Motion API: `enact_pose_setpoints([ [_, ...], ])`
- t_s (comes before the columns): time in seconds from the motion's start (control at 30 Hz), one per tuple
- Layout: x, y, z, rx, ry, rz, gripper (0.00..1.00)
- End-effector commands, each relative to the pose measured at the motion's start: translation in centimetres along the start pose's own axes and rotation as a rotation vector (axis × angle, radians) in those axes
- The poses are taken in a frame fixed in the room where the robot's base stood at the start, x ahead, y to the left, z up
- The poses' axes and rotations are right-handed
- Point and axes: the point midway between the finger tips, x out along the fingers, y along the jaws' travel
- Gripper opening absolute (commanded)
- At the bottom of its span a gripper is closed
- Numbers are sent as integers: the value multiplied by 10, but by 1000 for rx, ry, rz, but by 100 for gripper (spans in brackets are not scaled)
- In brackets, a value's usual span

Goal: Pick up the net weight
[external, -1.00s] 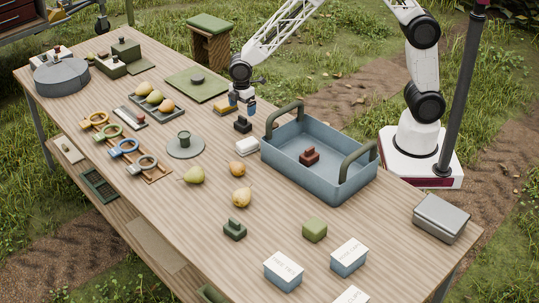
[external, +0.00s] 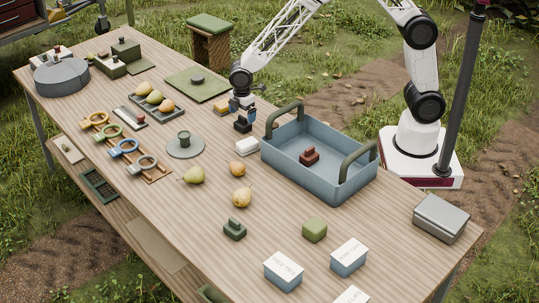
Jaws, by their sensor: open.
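A small black weight-like block with a raised grip (external: 243,125) stands on the table left of the blue crate. My gripper (external: 243,113) is just above it, pointing down, with its blue-tipped fingers apart and empty. Whether the fingertips reach beside the block's grip is too small to tell. Similar blocks are a dark green one (external: 235,229) at the front of the table and a dark red one (external: 309,156) inside the crate. I can read no label that tells which is the net weight.
The blue crate (external: 330,185) with upright handles stands close on the right. Pears (external: 194,175) lie in front, left of the crate. Several ring tools (external: 124,148) lie at the left.

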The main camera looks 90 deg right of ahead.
Motion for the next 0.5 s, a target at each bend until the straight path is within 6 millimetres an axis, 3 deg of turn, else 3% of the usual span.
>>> enact_pose_setpoints([
  [0.3, 34, 0, -1, 0, -2, -2, 100],
  [0.5, 45, 0, -1, 0, 0, 0, 100],
])
